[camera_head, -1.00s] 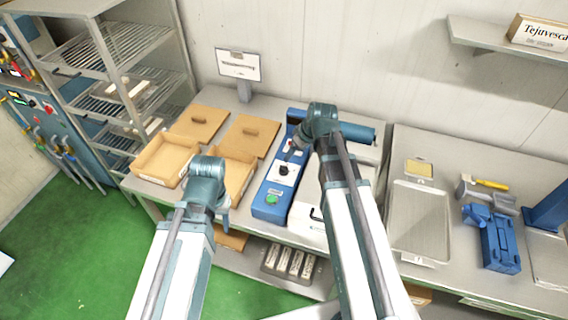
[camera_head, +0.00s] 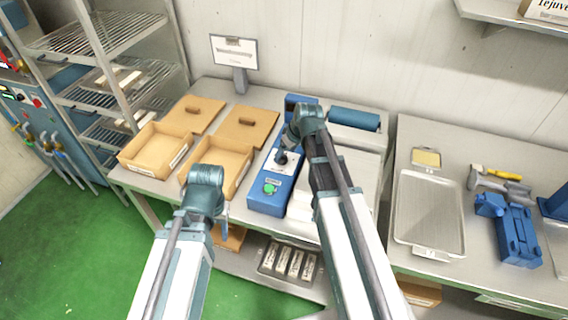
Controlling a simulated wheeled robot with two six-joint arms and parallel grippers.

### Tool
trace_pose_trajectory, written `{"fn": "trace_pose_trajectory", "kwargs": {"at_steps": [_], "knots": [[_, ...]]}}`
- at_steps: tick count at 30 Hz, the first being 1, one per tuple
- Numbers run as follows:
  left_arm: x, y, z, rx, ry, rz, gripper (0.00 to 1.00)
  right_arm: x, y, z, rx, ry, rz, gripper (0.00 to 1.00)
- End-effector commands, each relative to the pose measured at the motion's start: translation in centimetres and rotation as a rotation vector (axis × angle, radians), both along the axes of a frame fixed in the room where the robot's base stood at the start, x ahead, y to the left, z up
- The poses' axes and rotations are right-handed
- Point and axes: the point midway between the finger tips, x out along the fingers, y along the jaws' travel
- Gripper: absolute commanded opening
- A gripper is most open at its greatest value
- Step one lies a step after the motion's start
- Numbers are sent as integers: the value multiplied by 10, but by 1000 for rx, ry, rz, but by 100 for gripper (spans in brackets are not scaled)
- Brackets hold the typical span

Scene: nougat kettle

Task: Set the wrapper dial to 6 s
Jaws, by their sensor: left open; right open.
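The wrapper is a blue machine (camera_head: 267,200) on the middle table, with a green button (camera_head: 270,188) near its front. Its dial (camera_head: 281,158) is a dark knob on a pale plate behind the button; its setting is too small to read. My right gripper (camera_head: 284,150) is over the dial, largely hidden behind its own wrist; I cannot tell whether it touches the knob. My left gripper (camera_head: 222,228) hangs near the table's front edge, in front of the cardboard boxes, apart from the wrapper and partly hidden by its arm.
Two open cardboard boxes (camera_head: 150,163) and their lids (camera_head: 247,128) lie left of the wrapper. A blue roll (camera_head: 354,119) lies behind my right arm. The right table holds a metal tray (camera_head: 403,225) and a blue tool (camera_head: 517,238). A wire rack (camera_head: 98,33) stands at left.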

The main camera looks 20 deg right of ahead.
Motion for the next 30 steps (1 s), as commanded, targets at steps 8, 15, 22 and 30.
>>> {"fn": "trace_pose_trajectory", "kwargs": {"at_steps": [8, 15, 22, 30], "knots": [[0, 0, -25, 0, 0, 1, 50, 9, 5, -25, 0, 0, 1, 75], [0, 0, -24, 0, 0, 1, 50, 9, 5, -24, 0, 0, 1, 75], [0, 0, -24, 0, 0, 1, 50, 9, 5, -24, 0, 0, 1, 38], [0, 0, -24, 0, 0, 1, 50, 9, 5, -24, 1, 0, 0, 0]]}}
